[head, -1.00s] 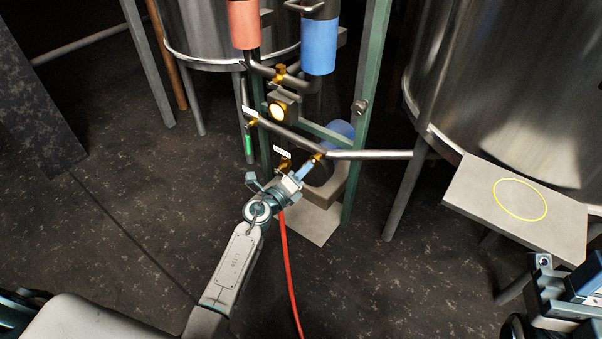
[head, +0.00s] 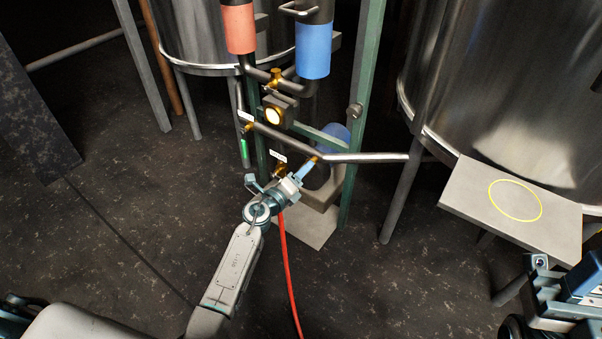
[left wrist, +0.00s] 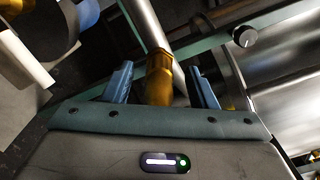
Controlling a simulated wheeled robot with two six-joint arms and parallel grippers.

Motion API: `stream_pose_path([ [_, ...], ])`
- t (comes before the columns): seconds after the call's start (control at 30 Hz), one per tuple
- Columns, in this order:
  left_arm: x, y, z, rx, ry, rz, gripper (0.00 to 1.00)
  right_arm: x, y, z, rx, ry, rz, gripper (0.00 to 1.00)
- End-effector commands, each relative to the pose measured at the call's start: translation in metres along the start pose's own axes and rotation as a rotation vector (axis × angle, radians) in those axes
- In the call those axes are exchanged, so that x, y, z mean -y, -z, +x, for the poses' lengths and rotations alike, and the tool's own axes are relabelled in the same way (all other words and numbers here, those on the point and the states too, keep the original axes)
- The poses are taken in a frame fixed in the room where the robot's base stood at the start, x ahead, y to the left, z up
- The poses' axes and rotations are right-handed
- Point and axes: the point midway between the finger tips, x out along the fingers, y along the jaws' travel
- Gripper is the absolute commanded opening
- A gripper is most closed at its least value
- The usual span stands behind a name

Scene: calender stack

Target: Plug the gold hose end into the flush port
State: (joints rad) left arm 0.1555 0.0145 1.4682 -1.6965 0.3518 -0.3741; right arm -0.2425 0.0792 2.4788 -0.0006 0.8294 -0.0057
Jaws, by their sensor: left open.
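My left gripper (head: 300,172) is open at the lower part of the green pipe stand, its blue fingers pointing up and right. In the left wrist view its open fingers (left wrist: 161,84) lie on either side of a gold fitting (left wrist: 158,75) at the end of a steel pipe, with gaps on both sides. A second gold fitting (head: 280,168) sits just behind the gripper, below a small white label too small to read. A red hose (head: 288,265) hangs from behind the gripper to the floor; its upper end is hidden. I cannot tell which fitting is the flush port.
Red (head: 239,28) and blue (head: 313,50) cylinders top the stand. A grey table (head: 470,208) with a yellow ring stands right. Part of my right arm shows bottom right.

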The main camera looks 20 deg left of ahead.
Motion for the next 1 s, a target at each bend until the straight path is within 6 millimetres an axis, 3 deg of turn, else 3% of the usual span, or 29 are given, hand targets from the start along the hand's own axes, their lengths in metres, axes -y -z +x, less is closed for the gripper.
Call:
stream_pose_path([
  [0.07,-0.001,0.0,0.0,-0.001,-0.001,0.0,0.65,0.0,0.0,0.0,0.0,0.0,0.0,0.36],
  [0.57,-0.001,0.0,-0.001,-0.001,-0.001,0.0,0.65,0.0,0.0,0.0,0.0,0.0,0.0,0.36],
  [1.0,-0.001,0.0,-0.03,-0.001,-0.002,0.0,0.65,-0.001,0.001,0.009,0.0,0.0,0.0,0.36],
])
